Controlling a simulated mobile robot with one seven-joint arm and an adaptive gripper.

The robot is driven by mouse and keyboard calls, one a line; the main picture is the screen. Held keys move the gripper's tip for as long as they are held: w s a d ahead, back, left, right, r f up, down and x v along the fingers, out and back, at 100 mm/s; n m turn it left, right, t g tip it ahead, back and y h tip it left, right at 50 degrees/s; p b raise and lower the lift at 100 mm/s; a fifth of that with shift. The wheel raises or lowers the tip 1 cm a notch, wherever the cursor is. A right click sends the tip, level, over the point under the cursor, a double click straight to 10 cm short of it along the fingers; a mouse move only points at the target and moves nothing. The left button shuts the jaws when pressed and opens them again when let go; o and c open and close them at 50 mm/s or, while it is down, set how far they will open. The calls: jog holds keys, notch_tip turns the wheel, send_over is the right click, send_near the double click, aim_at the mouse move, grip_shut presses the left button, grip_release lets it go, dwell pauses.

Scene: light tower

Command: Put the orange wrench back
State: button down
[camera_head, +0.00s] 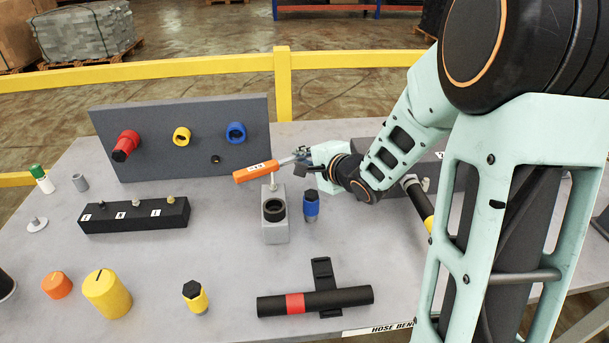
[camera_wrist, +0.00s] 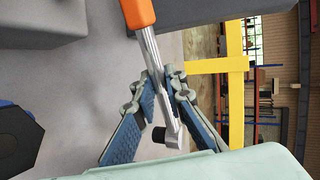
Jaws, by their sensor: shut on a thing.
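My gripper (camera_head: 301,163) is shut on the orange wrench (camera_head: 256,171) and holds it above the bench, roughly level. In the head view the orange handle points left and the metal end is at my fingers. In the wrist view the wrench's metal shank (camera_wrist: 152,55) runs between my two blue-padded fingers (camera_wrist: 168,95), with the orange handle (camera_wrist: 137,12) at the top edge. The wrench passes over a grey block with a dark round socket (camera_head: 274,209). I cannot tell which spot is the wrench's own place.
A dark upright panel (camera_head: 200,100) with red, yellow and blue fittings stands behind on the left. A black block with small fittings (camera_head: 135,215) lies in front of it. A blue fitting (camera_head: 311,206) stands beside the grey block. A black tube with a red band (camera_head: 330,300) lies at the front.

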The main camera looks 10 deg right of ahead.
aim_at(305, 180)
jog(key=shift+w+d+f, duration=0.2)
jog(key=f+b, duration=0.1)
jog(key=b, duration=0.1)
jog(key=f+b, duration=0.1)
jog(key=shift+w+d+f, duration=0.15)
jog(key=shift+d+f, duration=0.1)
jog(key=shift+f, duration=0.05)
jog(key=shift+f+b, duration=0.5)
jog(key=shift+b, duration=0.15)
jog(key=shift+f, duration=0.15)
jog(key=c, duration=2.3)
grip_release()
jog(key=shift+o, duration=0.2)
